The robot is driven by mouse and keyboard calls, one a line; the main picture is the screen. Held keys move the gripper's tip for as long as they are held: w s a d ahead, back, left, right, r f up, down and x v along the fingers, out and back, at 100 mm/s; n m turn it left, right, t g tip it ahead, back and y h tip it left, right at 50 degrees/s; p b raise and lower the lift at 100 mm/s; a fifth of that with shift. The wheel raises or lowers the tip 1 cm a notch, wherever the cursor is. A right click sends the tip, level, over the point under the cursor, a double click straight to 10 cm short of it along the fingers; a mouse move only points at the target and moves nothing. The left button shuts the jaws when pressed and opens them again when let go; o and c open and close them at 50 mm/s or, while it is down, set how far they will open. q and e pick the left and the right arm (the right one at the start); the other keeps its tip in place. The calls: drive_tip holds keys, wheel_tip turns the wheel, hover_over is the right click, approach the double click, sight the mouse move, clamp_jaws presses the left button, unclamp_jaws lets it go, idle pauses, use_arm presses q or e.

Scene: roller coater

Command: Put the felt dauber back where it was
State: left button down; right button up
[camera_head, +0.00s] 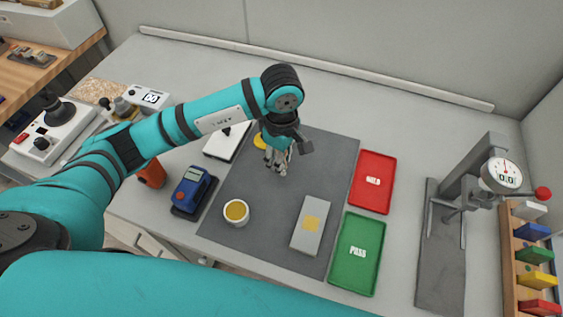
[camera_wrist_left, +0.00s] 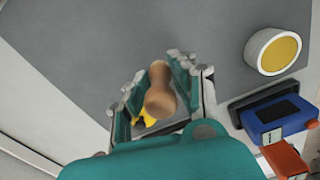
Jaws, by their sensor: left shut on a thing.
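My left gripper (camera_head: 277,160) is over the upper part of the dark grey mat (camera_head: 265,190). In the left wrist view the gripper (camera_wrist_left: 156,90) is shut on the felt dauber, whose rounded wooden handle (camera_wrist_left: 160,88) stands between the fingers. The dauber's felt end is hidden. A yellow patch (camera_wrist_left: 146,112) shows just beyond the handle. In the head view a yellow round thing (camera_head: 260,141) shows partly behind the gripper. I cannot tell whether the dauber touches anything below. My right gripper is not in view.
Blue device (camera_head: 192,188) left; red tray (camera_head: 373,180), green tray (camera_head: 358,255) and gauge stand (camera_head: 441,260) right. The mat's middle is clear.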

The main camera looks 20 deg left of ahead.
use_arm(q)
wheel_tip(320, 180, down, 3)
drive_tip(key=shift+p, duration=0.8)
drive_tip(key=shift+f, duration=0.2)
drive_tip(key=shift+f, duration=0.1)
drive_tip(key=shift+f+b, duration=0.15)
drive_tip(key=shift+b, duration=0.15)
drive_tip(key=c, duration=1.1)
unclamp_jaws()
drive_tip(key=shift+r, duration=0.2)
